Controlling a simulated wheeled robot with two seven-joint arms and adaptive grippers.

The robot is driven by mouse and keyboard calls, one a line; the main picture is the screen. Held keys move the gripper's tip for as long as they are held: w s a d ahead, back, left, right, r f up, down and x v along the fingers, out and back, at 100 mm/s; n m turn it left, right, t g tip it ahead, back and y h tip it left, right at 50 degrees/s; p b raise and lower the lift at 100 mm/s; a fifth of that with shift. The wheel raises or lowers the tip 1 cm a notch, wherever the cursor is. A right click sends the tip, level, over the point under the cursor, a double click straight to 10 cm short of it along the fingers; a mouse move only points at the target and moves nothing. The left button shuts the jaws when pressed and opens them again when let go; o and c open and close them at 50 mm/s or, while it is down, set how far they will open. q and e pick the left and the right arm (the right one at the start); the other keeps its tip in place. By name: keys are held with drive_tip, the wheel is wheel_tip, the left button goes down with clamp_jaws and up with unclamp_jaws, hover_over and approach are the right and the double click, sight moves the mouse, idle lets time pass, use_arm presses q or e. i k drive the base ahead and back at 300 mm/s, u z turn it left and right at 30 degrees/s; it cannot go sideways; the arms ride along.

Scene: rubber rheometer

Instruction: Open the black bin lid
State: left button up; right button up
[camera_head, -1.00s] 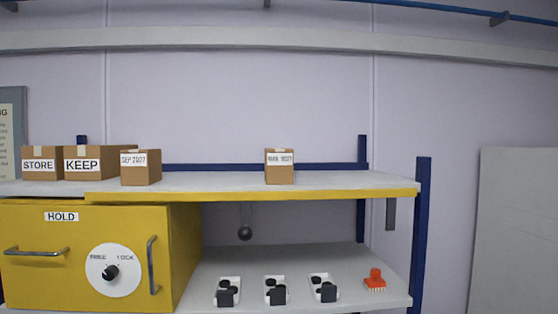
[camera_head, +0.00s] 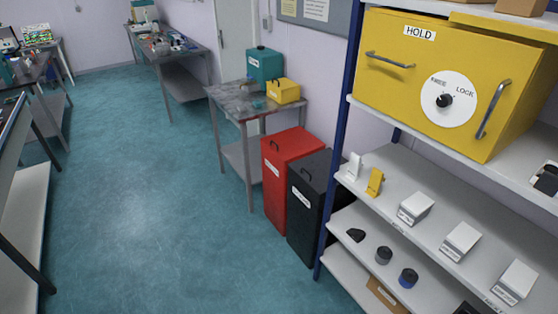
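The black bin (camera_head: 304,215) stands on the floor in the head view, between the red bin and the shelf rack. Its black lid (camera_head: 316,168) lies flat on top and looks shut, with a small handle (camera_head: 306,175) on it. A white label is on its front. The shelf rack's blue post hides part of its right side. Neither of my grippers is in view.
A red bin (camera_head: 285,170) stands against the black bin's left side. The shelf rack's blue post (camera_head: 345,130) is close on the right, with a yellow HOLD box (camera_head: 450,75) above. A grey table (camera_head: 235,105) stands beyond. The teal floor (camera_head: 150,200) in front is clear.

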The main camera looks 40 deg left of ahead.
sight(314, 169)
drive_tip(key=u, duration=0.75)
